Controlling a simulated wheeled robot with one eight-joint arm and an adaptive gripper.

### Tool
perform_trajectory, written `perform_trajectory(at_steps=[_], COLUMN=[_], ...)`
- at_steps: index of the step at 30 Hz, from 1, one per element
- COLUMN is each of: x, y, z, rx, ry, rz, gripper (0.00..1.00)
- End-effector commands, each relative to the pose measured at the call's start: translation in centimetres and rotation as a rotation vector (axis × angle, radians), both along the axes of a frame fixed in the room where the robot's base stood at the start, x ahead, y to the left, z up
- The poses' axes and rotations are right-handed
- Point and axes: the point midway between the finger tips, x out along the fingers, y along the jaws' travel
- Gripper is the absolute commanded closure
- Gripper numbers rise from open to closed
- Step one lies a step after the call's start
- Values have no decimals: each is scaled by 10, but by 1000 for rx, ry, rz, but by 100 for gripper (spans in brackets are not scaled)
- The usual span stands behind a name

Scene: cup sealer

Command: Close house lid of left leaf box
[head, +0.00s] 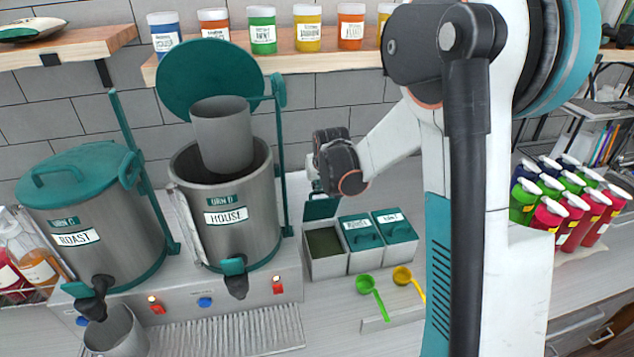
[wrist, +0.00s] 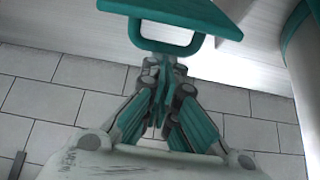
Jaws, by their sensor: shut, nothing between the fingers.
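The left leaf box (head: 325,263) is open, with dark green leaf material inside. Its teal lid (head: 320,208) stands raised at the back of the box. In the wrist view the lid (wrist: 195,12) and its loop handle (wrist: 190,48) are at the top. My gripper (wrist: 163,65) is shut and empty, with its fingertips close to the handle; I cannot tell whether they touch it. In the head view my gripper (head: 313,183) is just above the raised lid, mostly hidden by my wrist.
Two closed leaf boxes (head: 362,262) (head: 396,252) stand to the right. The House urn (head: 235,240), with its lid raised, is close on the left. Green (head: 365,283) and yellow (head: 403,275) scoops lie in front. A shelf of jars (head: 285,60) is behind.

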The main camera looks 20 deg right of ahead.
Motion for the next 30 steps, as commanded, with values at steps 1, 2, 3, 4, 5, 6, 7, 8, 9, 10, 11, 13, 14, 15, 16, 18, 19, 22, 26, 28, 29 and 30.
perform_trajectory(at_steps=[1,2,3,4,5,6,7,8,9,10,11,13,14,15,16,18,19,22,26,28,29,30], x=[-1,-2,-3,-4,-4,-6,-8,-9,-11,-14,-16,-22,-26,-30,-34,-44,-49,-62,-77,-84,-86,-89], y=[0,0,1,1,1,1,2,2,2,3,3,5,5,6,7,9,10,13,16,17,18,18], z=[-1,-1,-1,-1,-1,-2,-2,-2,-3,-4,-4,-6,-7,-9,-11,-15,-17,-23,-30,-34,-36,-39], rx=[-1,-2,-4,-4,-5,-7,-9,-11,-13,-16,-19,-26,-30,-36,-41,-54,-59,-76,-100,-111,-115,-120], ry=[-6,-10,-16,-19,-26,-34,-41,-50,-65,-76,-90,-128,-147,-175,-200,-262,-290,-382,-490,-545,-569,-599], rz=[0,0,0,0,0,0,0,0,1,1,1,0,0,0,1,0,0,0,1,0,0,1], gripper=[100,100,100,100,100,100,100,100,100,100,100,100,100,100,100,100,100,100,100,100,100,100])
